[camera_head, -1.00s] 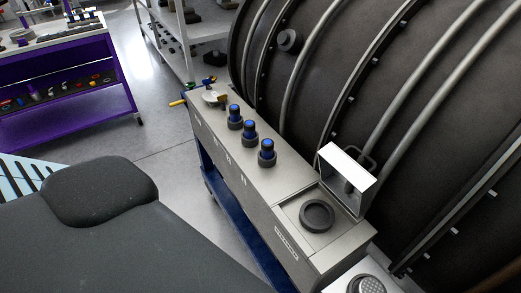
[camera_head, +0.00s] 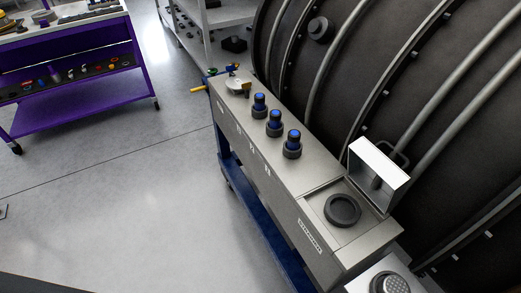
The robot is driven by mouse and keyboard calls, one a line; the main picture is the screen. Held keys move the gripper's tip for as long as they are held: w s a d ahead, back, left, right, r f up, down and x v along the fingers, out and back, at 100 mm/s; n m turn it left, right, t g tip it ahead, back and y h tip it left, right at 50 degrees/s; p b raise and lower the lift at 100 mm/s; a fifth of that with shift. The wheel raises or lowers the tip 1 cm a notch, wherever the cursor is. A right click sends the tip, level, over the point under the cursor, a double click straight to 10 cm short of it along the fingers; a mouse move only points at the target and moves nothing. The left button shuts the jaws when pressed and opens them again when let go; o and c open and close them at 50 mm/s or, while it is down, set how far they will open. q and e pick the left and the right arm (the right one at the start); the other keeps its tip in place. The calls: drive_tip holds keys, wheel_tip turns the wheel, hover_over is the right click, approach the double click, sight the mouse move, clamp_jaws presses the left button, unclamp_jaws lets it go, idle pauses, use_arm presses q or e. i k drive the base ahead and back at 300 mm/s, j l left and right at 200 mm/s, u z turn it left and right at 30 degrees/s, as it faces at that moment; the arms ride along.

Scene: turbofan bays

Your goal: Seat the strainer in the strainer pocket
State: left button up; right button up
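A round dark piece with a meshed top, which looks like the strainer (camera_head: 390,284), sits on a pale block at the bottom right and is cut off by the picture's edge. A dark round ring with a hollow middle, which looks like the strainer pocket (camera_head: 342,210), lies in a square recess at the near end of the long grey bench unit. A box-like lid (camera_head: 380,165) with a handle stands open behind the recess. The ring's hollow looks empty. Neither of my grippers is in view.
Several blue-topped dark knobs (camera_head: 275,122) stand along the grey unit (camera_head: 300,172), with a small dish (camera_head: 237,86) at its far end. A large dark engine casing (camera_head: 440,60) rises behind. A purple cart (camera_head: 85,85) stands far left. The floor between is clear.

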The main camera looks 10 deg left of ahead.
sight(338, 231)
drive_tip(key=k+l+z, duration=0.1)
drive_tip(key=z, duration=0.35)
drive_tip(key=l+z, duration=0.4)
drive_tip(key=k+j+u, duration=0.1)
drive_tip(key=k+j, duration=0.65)
